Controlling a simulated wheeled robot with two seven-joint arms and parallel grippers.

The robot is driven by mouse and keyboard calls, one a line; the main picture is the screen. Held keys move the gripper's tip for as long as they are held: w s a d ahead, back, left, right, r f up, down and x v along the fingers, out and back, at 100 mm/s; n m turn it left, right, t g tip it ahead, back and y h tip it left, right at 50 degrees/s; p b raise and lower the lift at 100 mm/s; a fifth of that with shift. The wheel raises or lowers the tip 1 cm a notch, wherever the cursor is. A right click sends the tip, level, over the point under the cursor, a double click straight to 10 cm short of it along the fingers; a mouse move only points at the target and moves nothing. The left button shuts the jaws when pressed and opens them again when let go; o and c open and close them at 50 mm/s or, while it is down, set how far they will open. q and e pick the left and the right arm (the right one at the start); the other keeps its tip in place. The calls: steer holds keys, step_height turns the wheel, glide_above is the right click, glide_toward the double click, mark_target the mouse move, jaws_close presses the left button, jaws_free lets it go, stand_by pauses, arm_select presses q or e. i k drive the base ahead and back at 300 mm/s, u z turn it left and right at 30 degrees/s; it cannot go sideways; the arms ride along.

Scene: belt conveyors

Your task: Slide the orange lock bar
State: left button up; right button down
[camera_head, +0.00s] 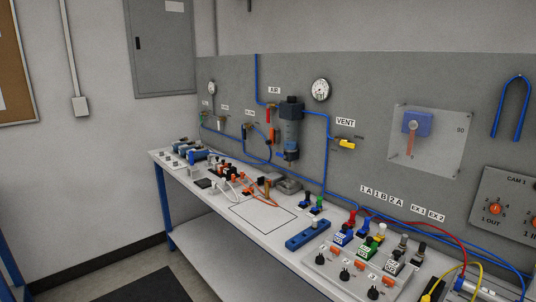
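I cannot tell for certain which orange part is the lock bar. A small orange upright piece (272,135) is on the grey back panel, left of the blue filter unit (290,130) and below the AIR label. An orange arm (411,141) hangs under a blue block on the clear plate at the right. Small orange pieces (335,251) sit on the grey valve box at the front right. Orange parts (264,188) also lie mid-bench. Neither of my grippers is in view.
The white bench (230,193) runs along the grey panel, with an outlined empty rectangle in its middle. A blue block (306,237) with a white knob stands near the front edge. A yellow VENT valve (345,144) and blue tubing are on the panel. Floor at left is open.

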mark_target(270, 142)
steer(key=u, duration=0.25)
steer(key=i, duration=0.3)
steer(key=u, duration=1.1)
steer(key=i, duration=1.1)
steer(key=z, duration=0.45)
steer(key=i, duration=0.9)
steer(key=z, duration=0.85)
